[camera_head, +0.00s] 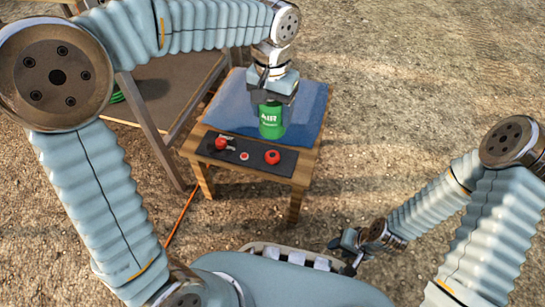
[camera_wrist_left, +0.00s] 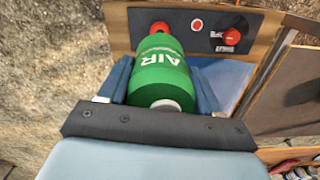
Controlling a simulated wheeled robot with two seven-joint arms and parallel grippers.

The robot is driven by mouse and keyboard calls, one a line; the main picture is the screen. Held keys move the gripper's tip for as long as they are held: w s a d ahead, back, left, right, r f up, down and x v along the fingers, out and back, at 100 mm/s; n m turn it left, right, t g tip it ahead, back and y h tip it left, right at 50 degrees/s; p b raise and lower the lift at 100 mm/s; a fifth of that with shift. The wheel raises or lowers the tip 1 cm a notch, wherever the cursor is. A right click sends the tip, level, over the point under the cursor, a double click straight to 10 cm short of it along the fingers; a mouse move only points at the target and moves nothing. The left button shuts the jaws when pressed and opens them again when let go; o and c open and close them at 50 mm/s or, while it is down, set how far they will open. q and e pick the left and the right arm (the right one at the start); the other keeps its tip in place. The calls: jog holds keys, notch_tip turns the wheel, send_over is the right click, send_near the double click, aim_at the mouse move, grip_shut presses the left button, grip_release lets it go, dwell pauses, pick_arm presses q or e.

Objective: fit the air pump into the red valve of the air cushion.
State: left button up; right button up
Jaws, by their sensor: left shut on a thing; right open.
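The green air pump (camera_head: 271,121), lettered AIR, is held upright in my left gripper (camera_head: 272,97), which is shut on it. It also fills the middle of the left wrist view (camera_wrist_left: 160,72). The blue air cushion (camera_head: 228,112) lies flat on a small wooden table. On a dark strip along its near side are a red round piece (camera_head: 272,157), a small white-rimmed red disc (camera_head: 244,156) and a red piece with metal parts (camera_head: 221,143). I cannot tell which is the valve. The pump's lower end is just beyond the strip. My right gripper (camera_head: 345,250) is open and empty.
The wooden table (camera_head: 297,170) stands on gravel. A brown-topped bench (camera_head: 165,85) with a leg close by stands to its left. An orange cord (camera_head: 180,220) runs along the ground. The gravel right of the table is clear.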

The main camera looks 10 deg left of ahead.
pick_arm(q)
jog(key=shift+f, duration=4.1)
jog(key=shift+f, duration=0.2)
jog(key=shift+f, duration=1.4)
jog(key=o, duration=1.3)
jog(key=shift+o, duration=0.2)
